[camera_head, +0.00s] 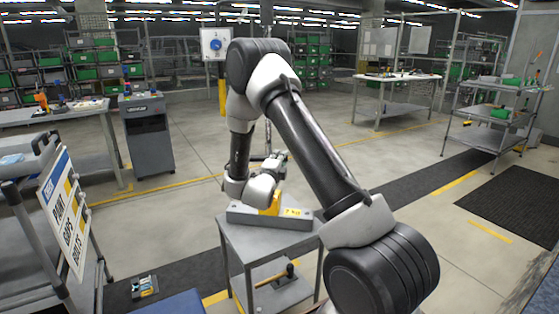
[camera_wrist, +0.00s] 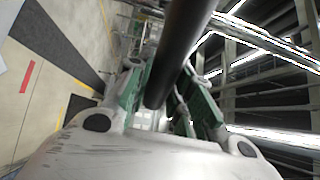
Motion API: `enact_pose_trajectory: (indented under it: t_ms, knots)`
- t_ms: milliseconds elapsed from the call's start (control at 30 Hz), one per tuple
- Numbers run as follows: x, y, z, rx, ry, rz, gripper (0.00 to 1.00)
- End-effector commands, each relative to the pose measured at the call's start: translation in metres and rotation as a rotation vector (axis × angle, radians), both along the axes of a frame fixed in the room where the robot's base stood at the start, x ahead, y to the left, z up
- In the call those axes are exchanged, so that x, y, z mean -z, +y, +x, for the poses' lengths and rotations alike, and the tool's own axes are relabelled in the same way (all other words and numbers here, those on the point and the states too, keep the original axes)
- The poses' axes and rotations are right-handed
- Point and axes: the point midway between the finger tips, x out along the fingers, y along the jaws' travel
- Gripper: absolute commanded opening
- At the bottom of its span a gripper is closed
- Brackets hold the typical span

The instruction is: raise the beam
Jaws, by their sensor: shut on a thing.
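A long grey block with a yellow label (camera_head: 240,213), which may be the beam, lies on a small grey stand (camera_head: 232,241). A yellow part (camera_head: 271,204) stands on it, partly hidden behind my wrist. My gripper (camera_head: 277,161) is above the block and small in the head view. In the wrist view my gripper (camera_wrist: 160,98) has its green-padded fingers shut on a dark round bar (camera_wrist: 180,45). The bar runs up and out of the picture. Its other end is hidden.
A hammer-like tool (camera_head: 286,273) lies on the stand's lower shelf. A cart with a sign (camera_head: 66,215) is at the left, and a grey cabinet (camera_head: 146,135) behind. A worktable (camera_head: 395,78) and a shelf rack (camera_head: 490,110) stand at the right.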

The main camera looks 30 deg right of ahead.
Motion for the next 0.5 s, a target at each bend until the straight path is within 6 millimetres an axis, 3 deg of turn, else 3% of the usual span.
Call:
enact_pose_trajectory:
  t_ms: [167,500]
  knots:
    - [-0.024,0.000,0.000,0.000,-0.009,-0.002,0.00]
    - [-0.109,0.000,0.000,0.000,-0.014,-0.002,0.00]
